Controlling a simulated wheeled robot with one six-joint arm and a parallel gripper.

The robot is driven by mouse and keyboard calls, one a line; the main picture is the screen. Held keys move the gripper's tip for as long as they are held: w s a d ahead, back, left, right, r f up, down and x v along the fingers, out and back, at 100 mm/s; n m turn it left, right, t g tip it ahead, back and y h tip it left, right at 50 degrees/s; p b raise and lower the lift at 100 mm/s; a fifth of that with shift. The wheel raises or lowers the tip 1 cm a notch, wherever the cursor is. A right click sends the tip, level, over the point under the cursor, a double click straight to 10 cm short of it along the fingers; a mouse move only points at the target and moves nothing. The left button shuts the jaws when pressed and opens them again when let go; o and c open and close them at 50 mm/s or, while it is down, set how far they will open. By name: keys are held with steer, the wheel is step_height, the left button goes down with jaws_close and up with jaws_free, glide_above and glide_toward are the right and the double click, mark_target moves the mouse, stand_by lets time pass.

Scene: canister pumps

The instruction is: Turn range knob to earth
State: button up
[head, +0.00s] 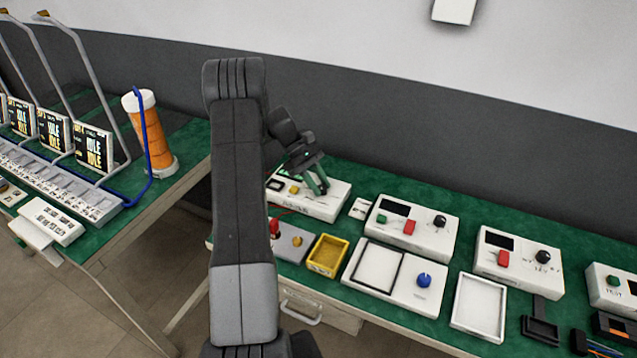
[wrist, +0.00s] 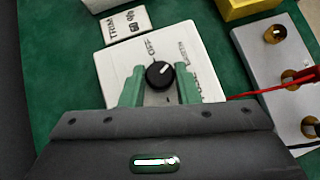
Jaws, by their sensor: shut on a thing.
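A black knob (wrist: 155,78) with a white pointer mark sits on a white instrument box (wrist: 115,62) in the wrist view. The pointer leans toward the upper right of that view. In the head view my gripper (head: 318,184) is over the right part of the same white box (head: 312,205) at the bench's left end. The knob is hidden there by the fingers.
A white label card (wrist: 125,22) lies beside the box. A grey terminal block (wrist: 262,65) with a red lead is close on the other side. A yellow tray (head: 327,256) and more white instrument boxes (head: 412,228) stand along the green bench.

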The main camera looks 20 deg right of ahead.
steer(key=o, duration=1)
steer(key=shift+c, duration=0.2)
steer(key=v, duration=1.4)
steer(key=shift+b, duration=0.45)
steer(key=shift+s+f, duration=0.1)
steer(key=shift+s, duration=0.05)
steer(key=x, duration=1.3)
steer(key=shift+s+d+f+p, duration=0.15)
steer(key=shift+f+p, duration=0.1)
steer(key=shift+p, duration=0.15)
steer(key=shift+r, duration=0.1)
